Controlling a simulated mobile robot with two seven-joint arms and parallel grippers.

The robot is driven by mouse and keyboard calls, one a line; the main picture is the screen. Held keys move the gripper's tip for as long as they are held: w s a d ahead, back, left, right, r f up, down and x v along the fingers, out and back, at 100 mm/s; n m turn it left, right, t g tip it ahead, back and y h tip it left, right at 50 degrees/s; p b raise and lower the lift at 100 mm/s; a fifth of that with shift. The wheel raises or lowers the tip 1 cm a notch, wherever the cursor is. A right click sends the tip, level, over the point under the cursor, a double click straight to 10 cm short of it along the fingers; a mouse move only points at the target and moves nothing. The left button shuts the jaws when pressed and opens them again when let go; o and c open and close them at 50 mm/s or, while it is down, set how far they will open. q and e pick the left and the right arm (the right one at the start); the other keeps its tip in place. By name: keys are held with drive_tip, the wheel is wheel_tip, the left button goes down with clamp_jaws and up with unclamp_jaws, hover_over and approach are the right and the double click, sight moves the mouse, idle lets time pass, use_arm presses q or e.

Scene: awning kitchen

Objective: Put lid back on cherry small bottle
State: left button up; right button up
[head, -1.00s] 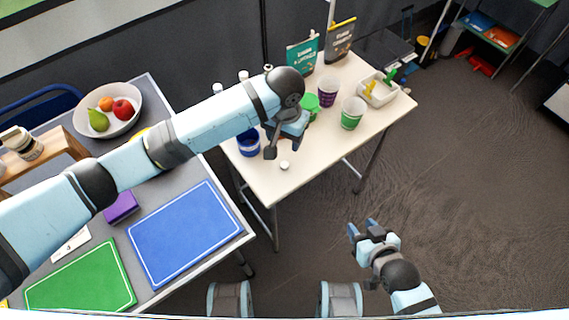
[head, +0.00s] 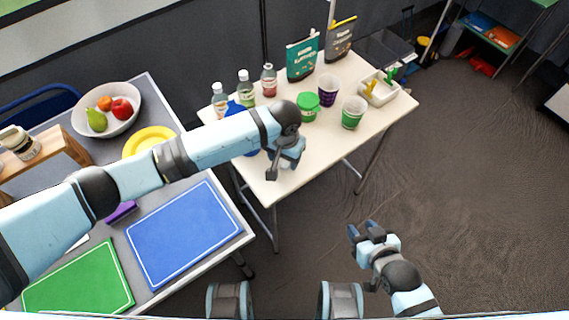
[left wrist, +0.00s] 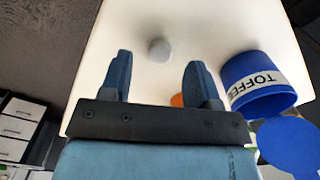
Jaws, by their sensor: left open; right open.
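Three small bottles stand at the back left of the white table: a reddish one (head: 269,82), a greenish one (head: 245,90) and a pale one (head: 219,99). Their labels are too small to read. My right gripper (head: 366,232) is open and empty over the floor.
A blue TOFFEE tub (left wrist: 260,98) and a blue disc (left wrist: 290,145) lie right of my fingers in the left wrist view.

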sight(284, 164)
use_arm(q)
wheel_tip(284, 164, down, 2)
drive_tip(key=shift+f, duration=0.25)
drive_tip(key=c, duration=1)
drive_tip(key=shift+r, duration=0.1)
wheel_tip(284, 164, up, 20)
drive_tip(key=p, duration=0.1)
drive_tip(key=shift+p, duration=0.35)
